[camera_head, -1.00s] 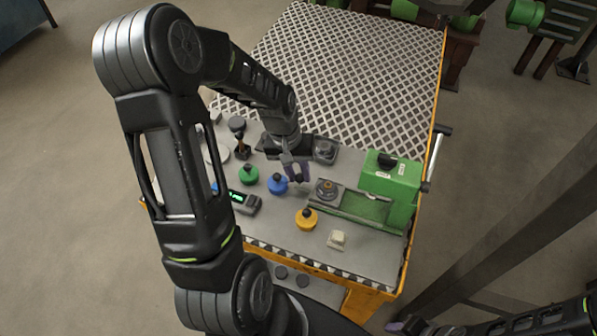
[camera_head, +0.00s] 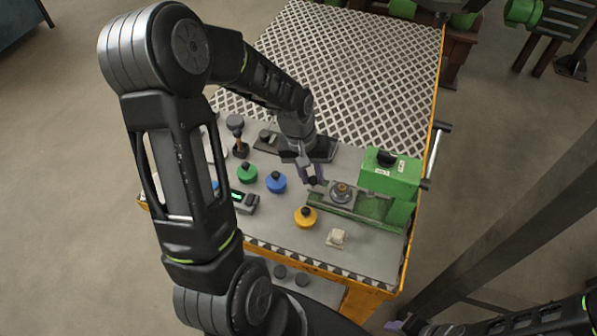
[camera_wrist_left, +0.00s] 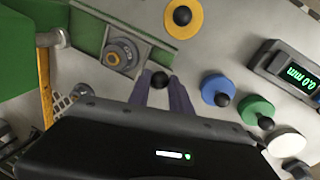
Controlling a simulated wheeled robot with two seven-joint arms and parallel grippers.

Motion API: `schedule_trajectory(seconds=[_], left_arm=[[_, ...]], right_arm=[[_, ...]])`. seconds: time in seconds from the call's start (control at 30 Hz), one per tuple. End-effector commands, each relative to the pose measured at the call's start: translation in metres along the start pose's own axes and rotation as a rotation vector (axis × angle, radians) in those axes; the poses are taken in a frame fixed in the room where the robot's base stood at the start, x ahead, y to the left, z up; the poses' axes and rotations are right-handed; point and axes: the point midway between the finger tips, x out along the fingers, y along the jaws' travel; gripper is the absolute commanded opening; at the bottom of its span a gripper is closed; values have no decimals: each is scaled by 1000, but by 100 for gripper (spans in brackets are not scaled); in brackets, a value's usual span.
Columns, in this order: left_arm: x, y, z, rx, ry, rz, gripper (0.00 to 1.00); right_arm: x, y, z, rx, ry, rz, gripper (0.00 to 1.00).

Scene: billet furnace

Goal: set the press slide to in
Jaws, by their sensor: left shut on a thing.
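The press slide (camera_head: 343,192) is a grey plate with a round die on it, seated on the green rail (camera_head: 376,208) of the green press (camera_head: 388,182). The slide is partway along the rail, with its die still left of the press body in the head view. My left gripper (camera_head: 315,182) is shut on the black knob at the slide's left end. The wrist view shows this knob (camera_wrist_left: 159,80) between the purple fingertips, and the slide (camera_wrist_left: 122,54) beside it. My right gripper (camera_head: 398,325) shows only partly at the bottom right, away from the table.
Yellow (camera_head: 305,217), blue (camera_head: 276,182) and green (camera_head: 247,172) knobbed discs stand left of and in front of the rail. A digital gauge (camera_head: 244,202) and a small pale block (camera_head: 338,238) are also on the table. A perforated surface (camera_head: 350,70) lies behind.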

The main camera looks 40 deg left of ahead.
Motion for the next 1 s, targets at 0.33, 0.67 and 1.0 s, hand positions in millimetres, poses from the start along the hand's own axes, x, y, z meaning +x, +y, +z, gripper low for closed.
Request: schedule_trajectory(seconds=[0.33,0.67,1.0], left_arm=[[6,35,7,1,2,0,0],[6,35,7,0,2,0,40],[6,35,7,1,1,0,46]], right_arm=[[7,2,-1,-2,2,-3,36],[7,2,-1,-2,2,-3,36],[7,2,-1,-2,2,-2,36]])
